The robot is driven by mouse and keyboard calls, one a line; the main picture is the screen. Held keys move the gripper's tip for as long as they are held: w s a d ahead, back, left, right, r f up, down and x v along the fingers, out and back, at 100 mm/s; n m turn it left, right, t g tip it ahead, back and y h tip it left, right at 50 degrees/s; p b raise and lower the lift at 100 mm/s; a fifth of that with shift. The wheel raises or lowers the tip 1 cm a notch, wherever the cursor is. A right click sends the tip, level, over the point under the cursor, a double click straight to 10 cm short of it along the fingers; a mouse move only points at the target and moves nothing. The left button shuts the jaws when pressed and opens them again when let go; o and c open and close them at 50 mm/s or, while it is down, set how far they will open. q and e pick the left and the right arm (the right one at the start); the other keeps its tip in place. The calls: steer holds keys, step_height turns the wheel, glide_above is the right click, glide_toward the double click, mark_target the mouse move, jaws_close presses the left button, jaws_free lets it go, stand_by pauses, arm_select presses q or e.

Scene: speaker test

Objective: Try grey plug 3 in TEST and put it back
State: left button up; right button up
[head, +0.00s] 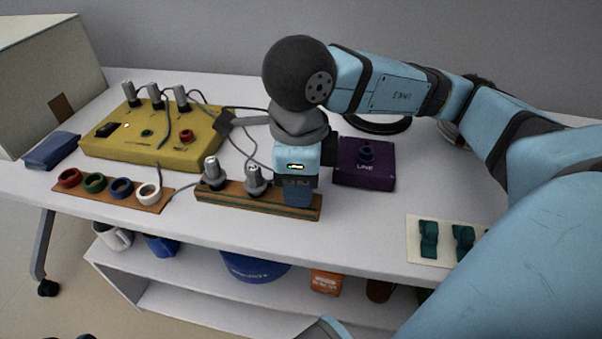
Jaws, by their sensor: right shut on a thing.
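A wooden rack (225,198) lies near the table's front edge. Two grey plugs, the left one (213,173) and the middle one (254,180), stand upright in it. My right gripper (298,198) points down at the rack's right end and is shut on what appears to be grey plug 3, which its fingers hide. I cannot tell whether that plug is seated or raised. A yellow box (150,155) with several sockets and three grey plugs along its back stands at left. A purple box (378,178) with a dark socket is right of my gripper. No TEST label is readable. My left gripper is out of view.
Coloured rings lie on a brown strip (110,192) at front left, a dark blue block (52,150) behind it. A pale card (415,240) with teal clips lies front right. Cables cross behind the rack. Mugs and a blue bowl (255,268) are on the shelf below.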

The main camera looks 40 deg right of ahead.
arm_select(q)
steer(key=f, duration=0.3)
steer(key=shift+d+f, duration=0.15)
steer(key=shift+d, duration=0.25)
arm_select(e)
step_height(320, 180, down, 2)
steer(key=shift+s+a+f, duration=0.1)
steer(key=shift+f, duration=0.1)
steer(key=o, duration=1.1)
steer(key=shift+a+r+p, duration=0.15)
steer(key=shift+r+p, duration=0.5)
steer(key=shift+r, duration=0.55)
steer(key=shift+a+r+p, duration=0.15)
steer(key=shift+r+p, duration=0.5)
steer(key=shift+r, duration=0.55)
steer(key=shift+d+r+p, duration=0.3)
steer(key=shift+r+p, duration=0.35)
steer(key=shift+r, duration=0.1)
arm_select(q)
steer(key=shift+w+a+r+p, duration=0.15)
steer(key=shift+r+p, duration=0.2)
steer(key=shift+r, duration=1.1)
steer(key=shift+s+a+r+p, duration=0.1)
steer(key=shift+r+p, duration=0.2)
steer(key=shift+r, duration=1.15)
arm_select(e)
steer(key=shift+r, duration=1)
steer(key=shift+c, duration=0.3)
